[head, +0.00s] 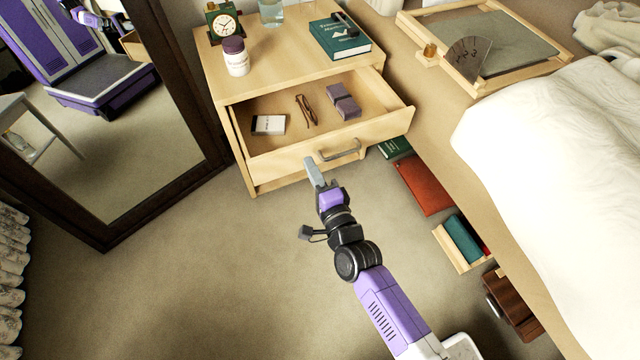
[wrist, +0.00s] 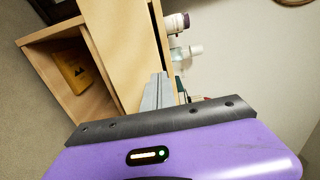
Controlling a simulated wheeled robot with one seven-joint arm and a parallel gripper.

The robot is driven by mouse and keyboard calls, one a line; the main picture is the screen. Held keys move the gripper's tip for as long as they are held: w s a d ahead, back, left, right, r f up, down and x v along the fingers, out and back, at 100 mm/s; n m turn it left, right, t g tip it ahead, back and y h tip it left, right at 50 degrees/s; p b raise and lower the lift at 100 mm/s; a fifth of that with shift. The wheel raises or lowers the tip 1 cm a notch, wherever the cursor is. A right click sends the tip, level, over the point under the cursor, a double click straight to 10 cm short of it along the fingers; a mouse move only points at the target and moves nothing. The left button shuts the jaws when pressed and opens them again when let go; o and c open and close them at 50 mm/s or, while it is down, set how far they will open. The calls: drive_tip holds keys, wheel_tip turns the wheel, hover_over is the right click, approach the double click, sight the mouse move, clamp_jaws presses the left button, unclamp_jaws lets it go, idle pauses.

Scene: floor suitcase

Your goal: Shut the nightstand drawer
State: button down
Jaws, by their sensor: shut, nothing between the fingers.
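The nightstand (head: 235,85) is light wood and its top drawer (head: 275,163) stands pulled out. The drawer holds a small white box (head: 268,125), folded brown glasses (head: 306,112) and a purple-grey folded item (head: 343,101). A grey bar handle (head: 342,153) is on the drawer front. My gripper (head: 312,163) is shut and empty, its fingertips at the drawer front just left of the handle. I cannot tell whether they touch it. In the wrist view my gripper's fingers (wrist: 156,92) show against the light wood, with a yellow item (wrist: 75,72) in an open wooden compartment.
On the nightstand top are a clock (head: 225,25), a white bottle (head: 236,60), a glass (head: 271,12) and a green book (head: 339,40). A dark-framed mirror (head: 190,165) stands left. The bed (head: 560,150) is right, with a red item (head: 424,185) beside it.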

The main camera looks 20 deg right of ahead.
sight(301, 148)
drive_tip(key=shift+w, duration=1.9)
